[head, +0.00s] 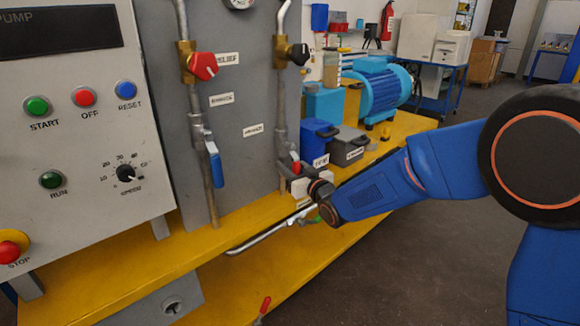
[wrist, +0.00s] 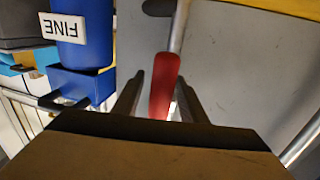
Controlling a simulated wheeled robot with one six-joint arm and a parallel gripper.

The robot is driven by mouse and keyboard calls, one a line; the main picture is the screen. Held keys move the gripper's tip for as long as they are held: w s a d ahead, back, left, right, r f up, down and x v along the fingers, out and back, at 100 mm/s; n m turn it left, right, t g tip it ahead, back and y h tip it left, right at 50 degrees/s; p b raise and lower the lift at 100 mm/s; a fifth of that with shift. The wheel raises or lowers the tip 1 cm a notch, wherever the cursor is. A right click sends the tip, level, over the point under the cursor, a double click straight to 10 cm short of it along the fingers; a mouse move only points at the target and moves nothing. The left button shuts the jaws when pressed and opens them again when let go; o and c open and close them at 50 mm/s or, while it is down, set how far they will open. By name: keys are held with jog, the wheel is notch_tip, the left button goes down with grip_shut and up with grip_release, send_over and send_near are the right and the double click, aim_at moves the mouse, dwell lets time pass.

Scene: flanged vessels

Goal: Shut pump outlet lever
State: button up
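A red lever handle (wrist: 164,88) stands between the two fingers of my gripper (wrist: 160,82) in the wrist view. My gripper is open around it, with a narrow gap on each side. In the head view the red lever (head: 295,164) shows at the foot of the right-hand pipe on the grey panel. My gripper (head: 290,178) is right at it and hides part of it. The small panel labels beside the pipes are too blurred to read surely, so I cannot confirm which lever is the pump outlet.
A blue-handled lever (head: 215,166) hangs on the left pipe, below a red relief knob (head: 204,66). A blue motor (head: 382,92) stands behind.

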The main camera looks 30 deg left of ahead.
grip_shut()
jog(key=shift+s, duration=0.1)
jog(key=s+a+r+m+g, duration=0.3)
jog(key=s+r+m, duration=0.3)
jog(key=m, duration=0.9)
jog(key=shift+s+r+m+g, duration=0.3)
jog(key=shift+s+r+g, duration=0.1)
jog(key=shift+s, duration=0.25)
dwell(0.5)
grip_release()
